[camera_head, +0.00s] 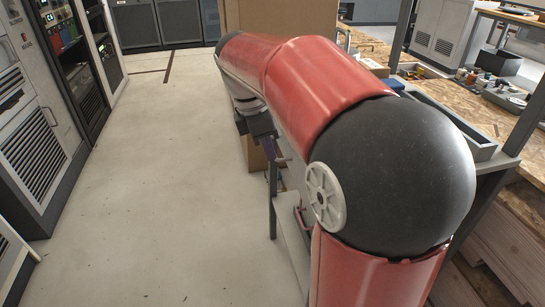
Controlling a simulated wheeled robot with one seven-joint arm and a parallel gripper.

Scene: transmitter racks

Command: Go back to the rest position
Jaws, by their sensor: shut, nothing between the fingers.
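My red arm runs from the lower right up to the top centre and bends down at its far end. My gripper (276,157) hangs below that far end, beside the workbench's left side. It is small in view and partly hidden by the arm. Its fingers are shut and I see nothing held in them.
Grey equipment racks (38,125) line the left. The pale floor (150,180) between is clear. On the right is a wooden workbench (480,115) with small parts and a grey tray (445,118). A cardboard box (285,15) stands behind my arm.

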